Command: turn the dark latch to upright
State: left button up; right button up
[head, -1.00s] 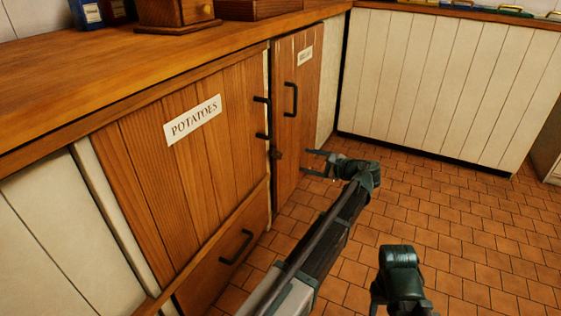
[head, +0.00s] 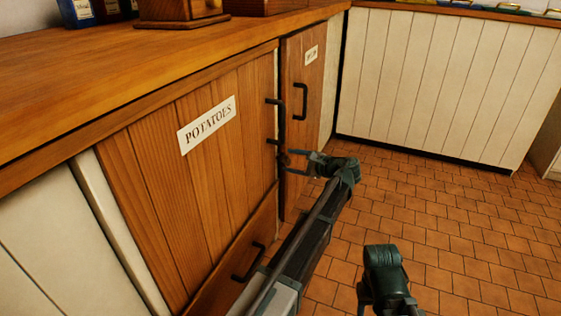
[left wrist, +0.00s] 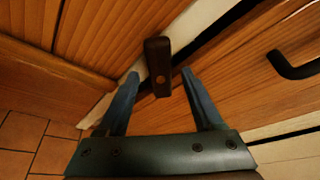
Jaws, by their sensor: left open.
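The dark latch (left wrist: 158,60) is a short dark bar at the gap beside the potatoes door (head: 165,190). In the left wrist view its long side lies at an angle to the gap. My left gripper (head: 293,161) is open, with its fingers pointing at the cupboard front. In the left wrist view the latch's lower end lies between the two fingertips (left wrist: 160,76), with a small space on each side. In the head view the gripper mostly hides the latch. A dark green part of my right arm (head: 384,275) shows at bottom right; its fingers cannot be made out.
The farther door (head: 312,90) has a black handle (head: 300,102). A drawer handle (head: 249,262) sticks out below the potatoes door. The wooden counter (head: 130,70) overhangs the front. The tiled floor (head: 440,215) to the right is clear.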

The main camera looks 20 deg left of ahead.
pick_arm(q)
jog(key=shift+w+a, duration=0.1)
jog(key=shift+a, duration=0.15)
jog(key=shift+c, duration=0.3)
grip_shut()
